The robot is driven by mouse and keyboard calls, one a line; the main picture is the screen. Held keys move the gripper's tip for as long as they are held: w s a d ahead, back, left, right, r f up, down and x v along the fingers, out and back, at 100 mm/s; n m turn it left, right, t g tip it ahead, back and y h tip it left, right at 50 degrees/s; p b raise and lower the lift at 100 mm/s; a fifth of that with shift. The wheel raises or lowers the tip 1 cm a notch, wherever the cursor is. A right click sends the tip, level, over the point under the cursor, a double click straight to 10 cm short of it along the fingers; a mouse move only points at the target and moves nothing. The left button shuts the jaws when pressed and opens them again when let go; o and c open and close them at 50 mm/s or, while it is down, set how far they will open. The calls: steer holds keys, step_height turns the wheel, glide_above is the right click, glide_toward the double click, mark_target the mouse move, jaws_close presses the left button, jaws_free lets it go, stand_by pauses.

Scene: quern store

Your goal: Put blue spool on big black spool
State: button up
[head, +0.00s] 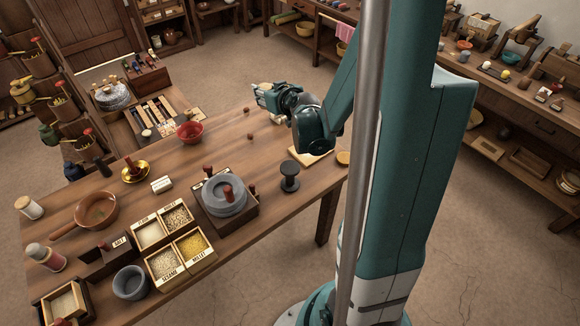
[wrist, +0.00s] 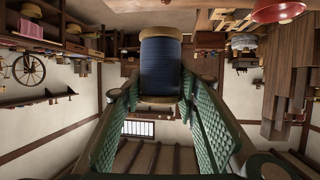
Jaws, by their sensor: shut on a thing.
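My gripper (head: 268,97) is held out above the far side of the wooden table, with its fingers pointing left in the head view. In the wrist view my gripper (wrist: 160,92) is shut on the blue spool (wrist: 160,66), with a green-padded finger on each side. The spool has dark blue thread and tan ends. In the head view the spool is small and partly hidden by the fingers. The big black spool (head: 289,177) stands upright on the table near its right end, apart from my gripper and nearer the camera. Its top is bare.
A grey stone quern (head: 224,195) with red-brown knobs stands left of the black spool. A pale board (head: 308,158) lies behind it, below my arm. A red bowl (head: 190,132) and a brass dish (head: 135,173) stand further left. Grain boxes (head: 196,262) fill the near side.

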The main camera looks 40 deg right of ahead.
steer(key=s+f+n+y, duration=0.1)
steer(key=s+n+y, duration=0.1)
steer(key=s, duration=0.5)
step_height(320, 180, up, 10)
steer(key=n+g+y+p, duration=0.1)
steer(key=n+g+y, duration=0.2)
steer(key=n+y, duration=0.45)
glide_above(290, 167)
steer(key=shift+m+y, duration=0.25)
step_height(290, 167, down, 5)
steer(key=shift+f, duration=0.1)
steer(key=shift+f+b, duration=0.85)
steer(key=shift+f, duration=2.05)
steer(key=shift+f+b, duration=0.75)
steer(key=shift+f, duration=1.3)
